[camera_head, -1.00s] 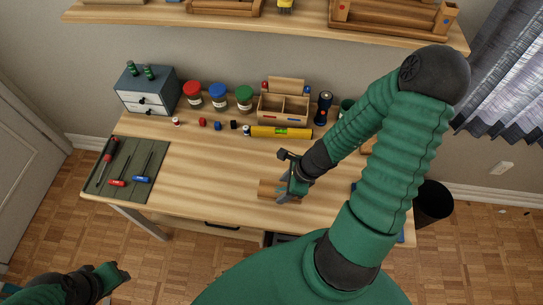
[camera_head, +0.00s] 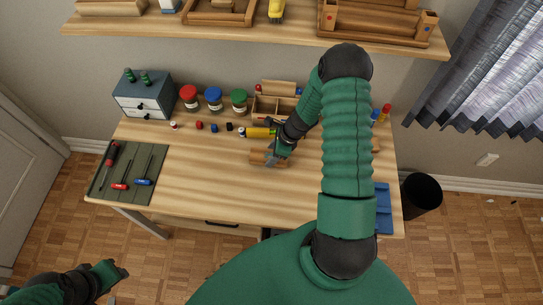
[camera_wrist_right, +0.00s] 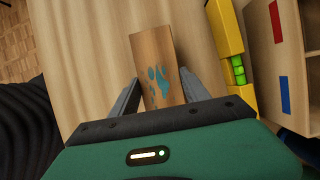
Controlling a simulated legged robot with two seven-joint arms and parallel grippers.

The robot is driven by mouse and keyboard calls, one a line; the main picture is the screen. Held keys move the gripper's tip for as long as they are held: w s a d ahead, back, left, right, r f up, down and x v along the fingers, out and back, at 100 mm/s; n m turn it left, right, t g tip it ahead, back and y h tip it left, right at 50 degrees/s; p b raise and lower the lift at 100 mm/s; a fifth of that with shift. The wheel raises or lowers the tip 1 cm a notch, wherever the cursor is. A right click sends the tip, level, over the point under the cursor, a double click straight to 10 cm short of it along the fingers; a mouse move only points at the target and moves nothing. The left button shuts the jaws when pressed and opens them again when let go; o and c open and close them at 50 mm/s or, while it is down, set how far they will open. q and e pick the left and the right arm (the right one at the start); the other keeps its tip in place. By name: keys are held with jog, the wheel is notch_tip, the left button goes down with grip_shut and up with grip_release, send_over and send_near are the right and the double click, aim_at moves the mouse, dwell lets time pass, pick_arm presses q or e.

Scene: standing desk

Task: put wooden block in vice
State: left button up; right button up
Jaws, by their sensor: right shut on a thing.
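The wooden block (camera_head: 257,158) is a brown piece near the middle of the desk. In the right wrist view the block (camera_wrist_right: 152,50) stands between my two grey fingers and has blue-green marks on its face. My right gripper (camera_head: 275,154) is shut on it; I cannot tell how far it is above the desktop. My left gripper (camera_head: 113,274) is at the lower left, away from the desk, and its jaws are too small to read. A blue object (camera_head: 383,207) at the desk's right edge is partly hidden by my right arm; I cannot tell whether it is the vice.
A yellow level (camera_head: 259,132) lies just behind the block, before a wooden organizer (camera_head: 265,106). Several jars and a drawer box (camera_head: 143,96) line the back. Screwdrivers lie on a green mat (camera_head: 128,174). The desk's front middle (camera_head: 220,190) is clear.

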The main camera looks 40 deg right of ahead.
notch_tip(320, 180, down, 2)
jog(key=shift+f, duration=0.1)
jog(key=shift+d+r, duration=0.2)
jog(key=shift+c, duration=0.8)
jog(key=o, duration=1.4)
jog(key=shift+d, duration=0.1)
jog(key=shift+o, duration=1.3)
